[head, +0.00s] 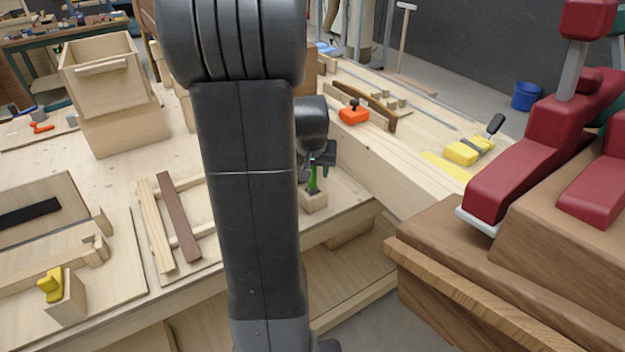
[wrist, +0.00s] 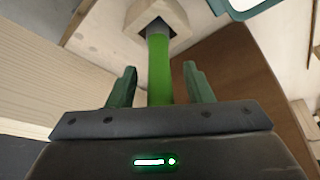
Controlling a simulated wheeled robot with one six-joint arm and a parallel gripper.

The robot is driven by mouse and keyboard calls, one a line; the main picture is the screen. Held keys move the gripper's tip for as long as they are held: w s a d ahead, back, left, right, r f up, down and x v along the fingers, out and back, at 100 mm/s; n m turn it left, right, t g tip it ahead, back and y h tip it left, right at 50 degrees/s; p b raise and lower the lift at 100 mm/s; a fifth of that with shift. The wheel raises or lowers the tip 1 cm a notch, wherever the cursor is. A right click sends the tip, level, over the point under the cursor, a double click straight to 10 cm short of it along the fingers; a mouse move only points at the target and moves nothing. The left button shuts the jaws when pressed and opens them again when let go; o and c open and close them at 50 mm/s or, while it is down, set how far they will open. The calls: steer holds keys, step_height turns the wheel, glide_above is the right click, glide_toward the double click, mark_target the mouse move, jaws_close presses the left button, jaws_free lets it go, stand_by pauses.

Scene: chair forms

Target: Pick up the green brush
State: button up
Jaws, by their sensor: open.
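The green brush (wrist: 160,68) shows in the wrist view as a green handle between my gripper's two fingers, with its grey end in a square opening of a wooden block. In the head view the green brush (head: 313,178) stands upright in a small wooden block (head: 314,201) near the bench edge. My gripper (wrist: 160,85) is open, with a finger on each side of the handle and gaps to both. In the head view my gripper (head: 322,160) is right at the brush's top, partly hidden behind my arm.
A wooden beam (head: 390,180) runs just right of the brush. An orange tool (head: 354,113) and a yellow tool (head: 462,152) lie farther back. Wooden strips (head: 178,220) lie on the left bench. A red-padded chair form (head: 520,170) stands on the right.

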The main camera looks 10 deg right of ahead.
jaws_close()
step_height(320, 180, up, 10)
steer(key=shift+r+b, duration=0.1)
steer(key=shift+b, duration=0.2)
stand_by(0.3)
